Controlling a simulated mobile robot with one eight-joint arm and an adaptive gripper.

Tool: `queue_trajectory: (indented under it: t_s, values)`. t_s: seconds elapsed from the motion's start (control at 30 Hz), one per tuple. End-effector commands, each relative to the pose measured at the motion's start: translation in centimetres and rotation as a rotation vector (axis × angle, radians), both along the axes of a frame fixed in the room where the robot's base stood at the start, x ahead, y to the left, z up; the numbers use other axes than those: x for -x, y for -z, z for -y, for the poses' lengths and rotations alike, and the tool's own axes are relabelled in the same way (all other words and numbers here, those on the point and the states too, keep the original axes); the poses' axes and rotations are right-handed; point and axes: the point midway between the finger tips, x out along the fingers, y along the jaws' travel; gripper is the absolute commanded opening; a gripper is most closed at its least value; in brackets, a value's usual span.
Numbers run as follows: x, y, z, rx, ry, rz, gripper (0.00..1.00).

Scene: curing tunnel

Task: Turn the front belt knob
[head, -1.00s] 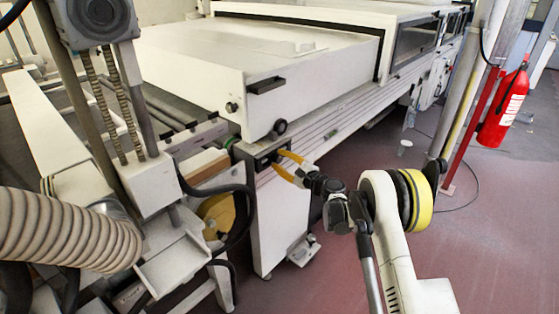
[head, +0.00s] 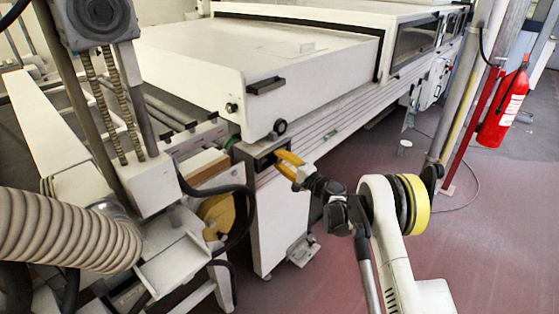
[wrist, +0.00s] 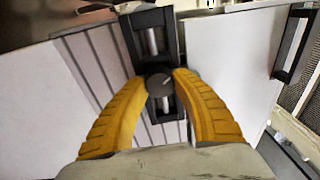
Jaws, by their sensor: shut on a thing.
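The front belt knob (wrist: 159,84) is a round dark knob on a black slotted plate (wrist: 168,40) in the wrist view. My gripper (wrist: 160,78) has its two yellow fingers closed against the knob's left and right sides. In the head view my gripper (head: 283,157) reaches the black recess (head: 262,160) at the top of the white front post of the machine. There the knob is hidden behind the fingers.
Another dark round knob (head: 280,126) sits on the machine's white side just above. A black handle (head: 266,86) sticks out higher up. A red fire extinguisher (head: 502,106) hangs at the right. A black hose (head: 247,205) loops left of the post. Red floor is open to the right.

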Motion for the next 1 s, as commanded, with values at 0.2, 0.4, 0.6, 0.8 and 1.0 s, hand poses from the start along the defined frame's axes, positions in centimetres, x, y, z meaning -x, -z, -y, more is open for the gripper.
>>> queue_trajectory:
  t_s: [0.2,0.4,0.6,0.8,1.0]
  values:
    - [-0.07,-0.05,0.00,0.046,0.001,0.059,0.02]
    - [-0.08,-0.06,0.01,0.061,0.001,0.078,0.02]
    - [-0.08,-0.07,0.01,0.062,0.002,0.079,0.02]
    - [-0.08,-0.07,0.01,0.061,0.002,0.078,0.51]
    - [-0.04,-0.05,0.00,0.061,0.001,0.078,0.57]
